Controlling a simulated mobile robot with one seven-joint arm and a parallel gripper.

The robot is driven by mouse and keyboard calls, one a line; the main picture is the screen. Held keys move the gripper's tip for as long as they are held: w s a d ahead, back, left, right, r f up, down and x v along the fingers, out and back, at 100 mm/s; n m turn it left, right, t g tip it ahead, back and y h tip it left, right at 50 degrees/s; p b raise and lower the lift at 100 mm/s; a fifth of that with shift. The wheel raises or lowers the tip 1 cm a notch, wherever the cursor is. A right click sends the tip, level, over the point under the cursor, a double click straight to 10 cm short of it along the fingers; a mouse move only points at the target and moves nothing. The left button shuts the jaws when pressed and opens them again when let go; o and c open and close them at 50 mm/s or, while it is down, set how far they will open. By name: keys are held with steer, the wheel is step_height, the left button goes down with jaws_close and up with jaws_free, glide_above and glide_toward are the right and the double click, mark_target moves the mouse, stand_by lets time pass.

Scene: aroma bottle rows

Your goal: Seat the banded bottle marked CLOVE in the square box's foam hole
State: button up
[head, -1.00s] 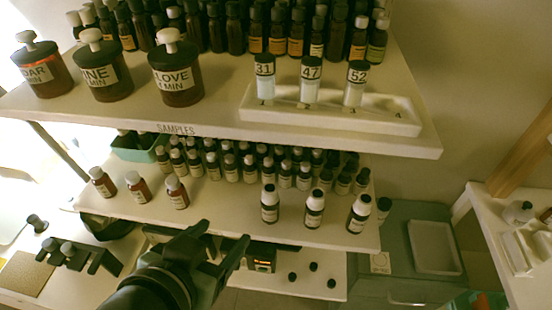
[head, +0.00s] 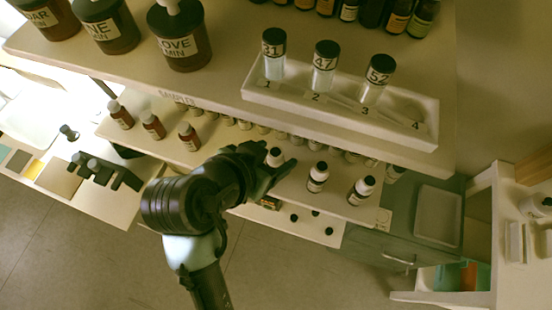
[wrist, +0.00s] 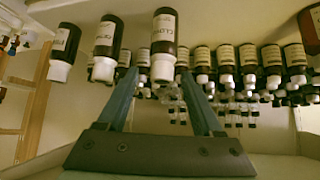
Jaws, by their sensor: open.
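My gripper (head: 274,166) is open at the right end of the middle shelf, beside the leftmost of three white-capped dark bottles. In the wrist view, which shows bottles cap-down, a bottle whose label seems to read CLOVE (wrist: 164,32) has its white cap in line with the gap between my open fingers (wrist: 160,82). Contact cannot be told. In the head view my gripper partly hides this bottle (head: 275,157). The other two bottles, a middle one (head: 317,177) and a right one (head: 361,190), stand apart from it. I cannot make out a square box with a foam hole.
Rows of small bottles (wrist: 224,60) stand behind. The upper shelf (head: 215,98) overhangs, carrying large jars (head: 181,38) and a white numbered tray (head: 341,112) with three vials. Three amber bottles (head: 153,125) stand to the left. A grey cabinet (head: 398,235) is at lower right.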

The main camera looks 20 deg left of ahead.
steer(key=p+x, duration=0.1)
steer(key=x, duration=0.4)
steer(key=shift+a+f+p, duration=0.1)
steer(key=shift+a+p, duration=0.05)
steer(key=shift+p, duration=0.15)
jaws_close()
